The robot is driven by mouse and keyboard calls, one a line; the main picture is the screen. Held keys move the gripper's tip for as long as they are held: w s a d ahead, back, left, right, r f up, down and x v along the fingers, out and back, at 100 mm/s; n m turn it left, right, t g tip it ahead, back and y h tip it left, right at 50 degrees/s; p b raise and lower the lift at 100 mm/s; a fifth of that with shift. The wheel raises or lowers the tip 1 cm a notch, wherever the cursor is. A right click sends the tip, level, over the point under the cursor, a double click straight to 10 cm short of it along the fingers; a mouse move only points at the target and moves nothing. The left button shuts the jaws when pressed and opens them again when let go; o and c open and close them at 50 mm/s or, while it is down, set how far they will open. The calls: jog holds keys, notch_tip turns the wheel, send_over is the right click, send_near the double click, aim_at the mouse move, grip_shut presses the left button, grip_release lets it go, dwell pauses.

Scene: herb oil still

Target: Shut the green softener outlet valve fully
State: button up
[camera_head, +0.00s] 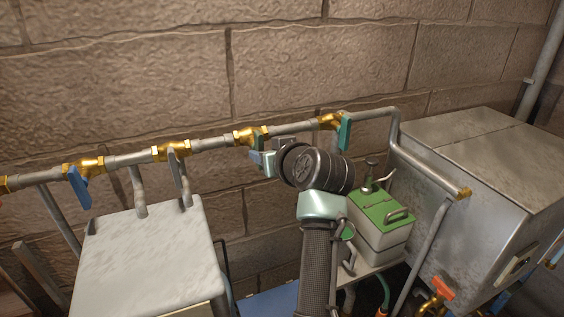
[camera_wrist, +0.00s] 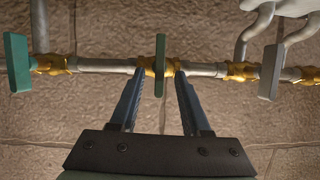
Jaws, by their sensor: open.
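A row of brass valves sits on the horizontal pipe along the wall. One green-handled valve is in the middle of the wrist view (camera_wrist: 160,66), its lever crosswise to the pipe. In the head view its brass body (camera_head: 246,136) shows, the lever partly hidden by my gripper. Another green lever (camera_head: 344,132) is further right along the pipe, at the far left in the wrist view (camera_wrist: 18,62). I cannot tell which one is the softener outlet. My gripper (camera_wrist: 160,76) is open, its fingertips either side of the middle green lever; contact is unclear.
A blue-handled valve (camera_head: 78,186) and a grey-handled valve (camera_head: 178,172) are on the pipe's left. A pale tank (camera_head: 150,250) stands below them. A green-lidded box (camera_head: 382,212) and a large metal tank (camera_head: 470,190) stand at the right.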

jog(key=b+v, duration=0.2)
jog(key=v, duration=0.7)
jog(key=shift+s+b, duration=0.15)
jog(key=shift+b, duration=0.15)
jog(key=shift+d+r, duration=0.1)
dwell(0.8)
